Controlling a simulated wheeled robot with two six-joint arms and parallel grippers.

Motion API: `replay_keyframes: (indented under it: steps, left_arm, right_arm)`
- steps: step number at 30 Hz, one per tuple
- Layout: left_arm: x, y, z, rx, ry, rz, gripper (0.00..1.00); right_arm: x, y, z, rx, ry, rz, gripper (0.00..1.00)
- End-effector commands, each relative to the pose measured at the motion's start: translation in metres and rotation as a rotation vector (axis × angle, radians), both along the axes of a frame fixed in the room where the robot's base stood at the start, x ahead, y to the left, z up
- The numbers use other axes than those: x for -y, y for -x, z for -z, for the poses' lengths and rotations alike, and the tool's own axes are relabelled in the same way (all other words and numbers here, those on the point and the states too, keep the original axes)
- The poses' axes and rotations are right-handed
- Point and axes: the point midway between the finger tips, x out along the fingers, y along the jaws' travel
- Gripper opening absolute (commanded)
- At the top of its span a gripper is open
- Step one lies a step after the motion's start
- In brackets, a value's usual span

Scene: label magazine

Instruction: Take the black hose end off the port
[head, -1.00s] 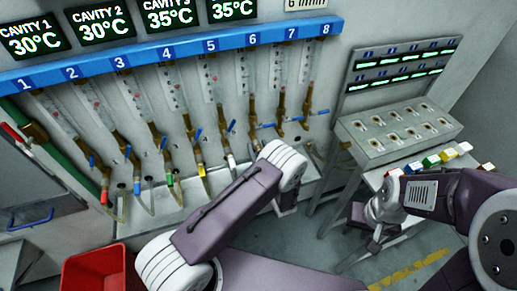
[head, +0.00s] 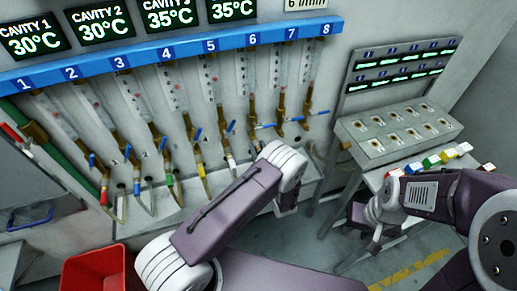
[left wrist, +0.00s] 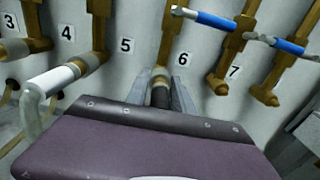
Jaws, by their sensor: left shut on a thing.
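The black hose end (left wrist: 160,97) is in the left wrist view, just below the brass port (left wrist: 160,73) between labels 5 and 6, in line with it. Whether it is still seated on the port I cannot tell. My left gripper (left wrist: 163,92) has one finger on each side of the hose end and is shut on it. In the head view my left arm hides the hose end and the fingertips. My right gripper (head: 373,222) hangs low beside the bench at the right; its fingers are too unclear to read.
A white hose end (left wrist: 58,80) sits left of my left gripper, with a pale hose bending down. Blue valve handles (left wrist: 215,22) stick out above right. A red bin (head: 95,272) stands at lower left. A bench with a socket box (head: 395,130) is at right.

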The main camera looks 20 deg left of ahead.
Motion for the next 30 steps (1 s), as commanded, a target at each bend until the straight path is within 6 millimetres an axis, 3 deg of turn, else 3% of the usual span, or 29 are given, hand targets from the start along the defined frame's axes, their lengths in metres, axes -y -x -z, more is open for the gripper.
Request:
replay_keyframes:
  steps: [30]
  left_arm:
    - [0.022, 0.033, -0.001, 0.001, -0.001, 0.001, 0.0]
  right_arm:
    - [0.0, 0.0, -0.005, 0.0, 0.0, 0.0, 0.36]
